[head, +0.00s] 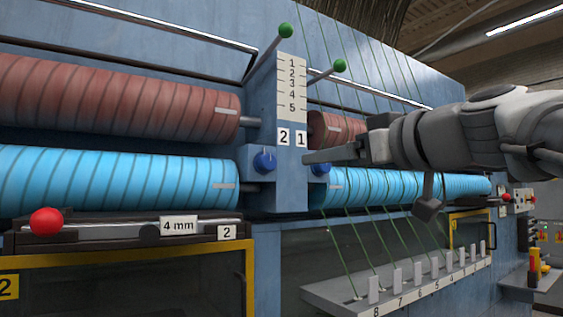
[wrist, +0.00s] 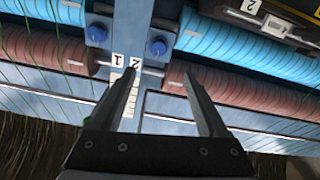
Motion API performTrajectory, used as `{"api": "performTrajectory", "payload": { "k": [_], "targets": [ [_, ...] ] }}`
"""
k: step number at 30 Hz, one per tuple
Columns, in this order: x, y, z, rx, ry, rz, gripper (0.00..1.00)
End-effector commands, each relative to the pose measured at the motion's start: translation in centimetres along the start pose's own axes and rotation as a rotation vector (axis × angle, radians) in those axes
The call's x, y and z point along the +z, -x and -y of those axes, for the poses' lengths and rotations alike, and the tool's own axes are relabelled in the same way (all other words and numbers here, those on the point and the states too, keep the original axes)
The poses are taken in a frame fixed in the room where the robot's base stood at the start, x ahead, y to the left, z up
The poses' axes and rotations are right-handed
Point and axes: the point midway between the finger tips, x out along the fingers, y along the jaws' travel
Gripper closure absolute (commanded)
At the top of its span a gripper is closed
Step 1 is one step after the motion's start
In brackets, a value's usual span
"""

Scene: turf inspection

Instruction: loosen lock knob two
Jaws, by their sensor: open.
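Lock knob two is the blue knob (head: 264,162) on a blue block under the "2" label (head: 283,137), left of the central post. It also shows in the wrist view (wrist: 158,46), past my fingertips and between their lines, untouched. My gripper (head: 310,156) reaches in from the right, its tips by the post under the "1" label (head: 301,139). In the wrist view my gripper (wrist: 160,71) is open and empty. The other blue knob (head: 320,168) sits under the "1" label, partly hidden by my gripper; it shows at upper left in the wrist view (wrist: 97,32).
Brown-red rollers (head: 120,98) lie above light-blue rollers (head: 110,182) on both sides of the post. Two green-balled levers (head: 340,65) stick out above. Green strands (head: 350,250) run down to a numbered rail (head: 400,292). A red ball (head: 46,221) is at lower left.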

Motion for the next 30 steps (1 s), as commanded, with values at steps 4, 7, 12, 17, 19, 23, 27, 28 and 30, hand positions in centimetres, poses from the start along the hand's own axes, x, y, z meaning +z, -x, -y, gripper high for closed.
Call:
{"api": "performTrajectory", "payload": {
  "k": [4,7,12,17,19,23,27,28,30],
  "targets": [
    [-0.9,-0.4,-0.3,0.001,0.016,-0.022,0.23],
    [-0.9,-1.5,-0.3,0.000,0.014,-0.020,0.23],
    [-1.1,-4.8,-0.2,-0.002,0.013,-0.018,0.23],
    [-1.1,-8.3,-0.3,-0.002,0.013,-0.018,0.23],
    [-1.2,-9.9,-0.3,-0.002,0.012,-0.018,0.23],
    [-1.2,-12.7,-0.3,-0.002,0.012,-0.018,0.23],
    [-1.3,-15.1,-0.2,-0.001,0.012,-0.018,0.23],
    [-1.2,-15.5,-0.3,0.000,0.012,-0.018,0.23],
    [-1.3,-16.3,-0.2,-0.001,0.014,-0.019,0.23]
  ]
}}
